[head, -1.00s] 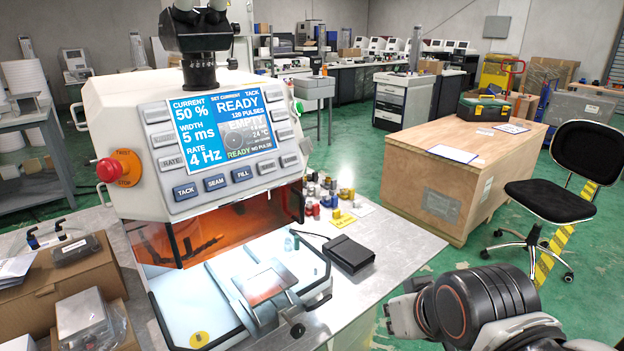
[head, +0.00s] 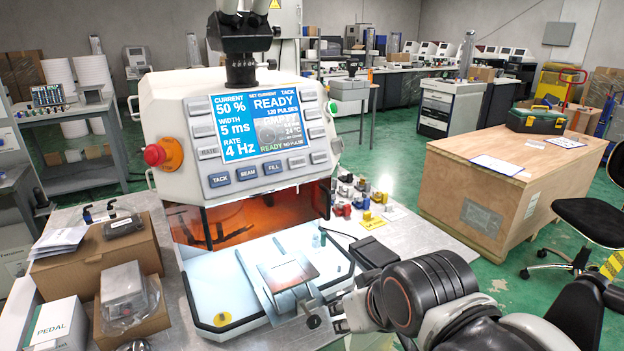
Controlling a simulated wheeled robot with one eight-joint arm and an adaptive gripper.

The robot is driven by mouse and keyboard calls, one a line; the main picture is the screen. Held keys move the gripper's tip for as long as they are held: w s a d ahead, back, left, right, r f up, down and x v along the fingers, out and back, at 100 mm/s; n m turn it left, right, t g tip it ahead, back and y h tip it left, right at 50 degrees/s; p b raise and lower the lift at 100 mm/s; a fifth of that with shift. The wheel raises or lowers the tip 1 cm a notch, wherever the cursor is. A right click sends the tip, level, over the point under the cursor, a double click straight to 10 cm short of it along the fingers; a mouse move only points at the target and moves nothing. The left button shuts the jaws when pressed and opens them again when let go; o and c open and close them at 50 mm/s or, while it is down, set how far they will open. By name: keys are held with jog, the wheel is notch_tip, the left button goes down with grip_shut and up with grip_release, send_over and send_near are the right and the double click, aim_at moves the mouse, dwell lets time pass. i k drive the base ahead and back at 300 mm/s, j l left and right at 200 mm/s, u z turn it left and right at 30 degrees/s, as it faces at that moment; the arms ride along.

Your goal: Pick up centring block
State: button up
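Several small yellow, red, blue and grey blocks (head: 366,204) stand in a cluster on the bench (head: 432,250) behind and right of the welding machine (head: 240,135). I cannot tell which of them, if any, is the centring block. My gripper (head: 343,314) is at the lower middle, by the front right of the machine's lit work tray. It is small and partly hidden by my black arm link, so its fingers do not show clearly. I see nothing held in it. A fixture with a flat plate (head: 289,271) sits in the tray.
A black pedal (head: 373,250) lies on the bench between my arm and the blocks. Cardboard boxes (head: 95,255) and a white pedal box (head: 58,325) stand at the left. A wooden crate (head: 470,185) and a black chair (head: 590,220) stand at the right.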

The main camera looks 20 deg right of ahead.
aim_at(347, 177)
jog(key=i+l+u, duration=0.2)
jog(key=l, duration=0.25)
jog(key=i+l+u, duration=0.1)
jog(key=l+u, duration=0.15)
jog(key=l, duration=0.2)
jog(key=i+l+u, duration=0.2)
jog(key=l, duration=0.3)
jog(key=l+u, duration=0.2)
jog(key=l, duration=0.25)
jog(key=k, duration=0.05)
